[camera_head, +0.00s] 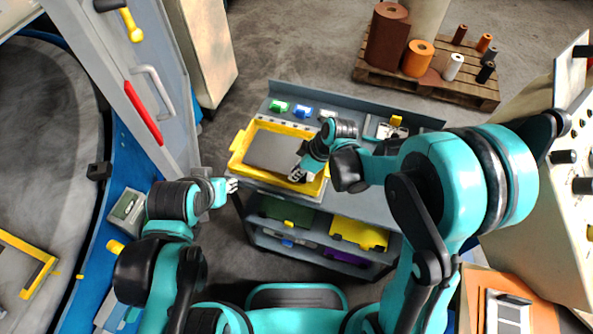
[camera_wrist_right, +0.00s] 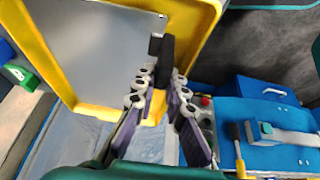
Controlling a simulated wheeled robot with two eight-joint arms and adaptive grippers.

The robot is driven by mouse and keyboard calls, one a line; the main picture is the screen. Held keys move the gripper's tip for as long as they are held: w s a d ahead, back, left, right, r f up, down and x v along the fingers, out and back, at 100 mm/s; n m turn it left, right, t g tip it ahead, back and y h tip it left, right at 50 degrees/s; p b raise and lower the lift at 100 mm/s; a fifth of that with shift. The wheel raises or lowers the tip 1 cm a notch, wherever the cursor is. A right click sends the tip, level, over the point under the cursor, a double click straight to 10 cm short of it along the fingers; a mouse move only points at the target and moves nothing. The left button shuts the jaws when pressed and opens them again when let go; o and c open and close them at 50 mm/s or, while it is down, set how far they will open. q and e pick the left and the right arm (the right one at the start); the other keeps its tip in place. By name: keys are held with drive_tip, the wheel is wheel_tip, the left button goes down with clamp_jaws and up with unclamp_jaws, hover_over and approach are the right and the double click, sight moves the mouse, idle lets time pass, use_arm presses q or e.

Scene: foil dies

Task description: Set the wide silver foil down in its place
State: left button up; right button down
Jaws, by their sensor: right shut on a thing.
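A flat grey sheet, which I take for the wide silver foil (camera_head: 272,151), lies over the inside of a yellow tray (camera_head: 240,146) on the cart. In the right wrist view the sheet (camera_wrist_right: 95,45) fills the upper left, inside the yellow rim (camera_wrist_right: 196,35). My right gripper (camera_head: 297,174) is at the sheet's near right corner. In the wrist view its dark fingertips (camera_wrist_right: 161,62) are close together at the sheet's edge; the grip itself is hidden. My left gripper (camera_head: 231,186) is off the cart's left front corner, apart from the tray; its fingers are too small to judge.
Small green (camera_head: 279,106) and blue (camera_head: 302,111) items stand along the cart's back ledge. The cart top (camera_head: 362,196) right of the tray has bare room. Lower shelves hold a yellow bin (camera_head: 357,234). A pallet (camera_head: 460,88) with several rolls stands behind. A cabinet door is at left.

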drive_tip(key=shift+f+b, duration=0.4)
drive_tip(key=shift+f, duration=0.05)
drive_tip(key=c, duration=1.5)
unclamp_jaws()
drive_tip(key=shift+r, duration=0.1)
